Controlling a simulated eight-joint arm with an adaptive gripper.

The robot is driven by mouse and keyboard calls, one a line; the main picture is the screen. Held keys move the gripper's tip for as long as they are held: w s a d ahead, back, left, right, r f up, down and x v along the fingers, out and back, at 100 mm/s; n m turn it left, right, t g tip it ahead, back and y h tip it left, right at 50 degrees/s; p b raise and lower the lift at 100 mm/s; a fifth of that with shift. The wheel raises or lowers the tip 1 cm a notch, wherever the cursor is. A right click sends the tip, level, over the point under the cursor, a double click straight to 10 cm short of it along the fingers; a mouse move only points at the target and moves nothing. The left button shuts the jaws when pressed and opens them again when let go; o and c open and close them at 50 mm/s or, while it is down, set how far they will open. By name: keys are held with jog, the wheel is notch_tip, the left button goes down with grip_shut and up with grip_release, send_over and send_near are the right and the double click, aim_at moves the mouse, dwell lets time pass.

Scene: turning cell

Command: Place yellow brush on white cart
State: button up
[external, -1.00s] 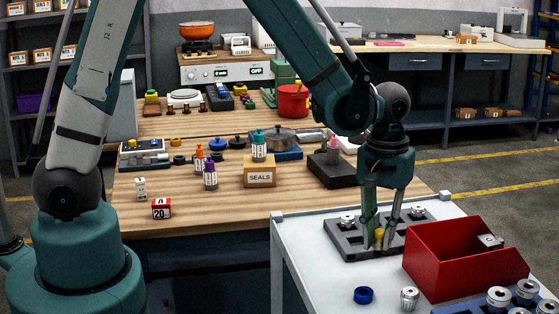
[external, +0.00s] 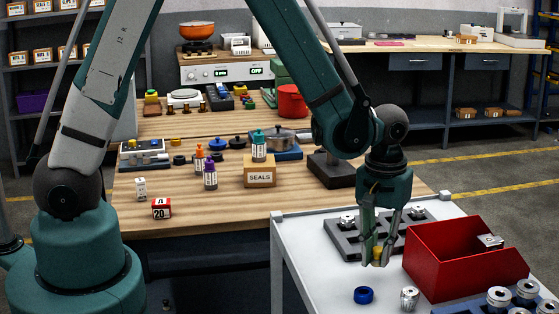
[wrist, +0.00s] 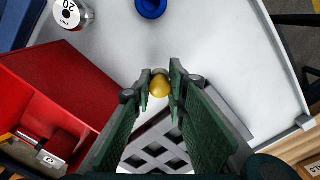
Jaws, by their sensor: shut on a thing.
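The yellow brush (external: 378,253) is held between the fingertips of my gripper (external: 376,261). In the wrist view the brush (wrist: 159,87) shows as a round yellow end between the two green fingers of my gripper (wrist: 160,82). The rest of the brush is hidden or too small to make out. The white cart (external: 320,272) is below, and my gripper is low over its top, in front of the grey slotted tray. I cannot tell whether the brush touches the cart top.
The grey slotted tray (external: 345,243) lies just behind my gripper. A red bin (external: 440,280) stands close on the right. The cart's left side is clear.

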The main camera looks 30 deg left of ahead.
aim_at(378, 254)
jog(key=shift+f, duration=1.35)
jog(key=shift+f, duration=0.2)
jog(key=o, duration=0.8)
jog(key=shift+r, duration=0.3)
jog(key=shift+r, duration=5.9)
jog(key=shift+a, duration=0.1)
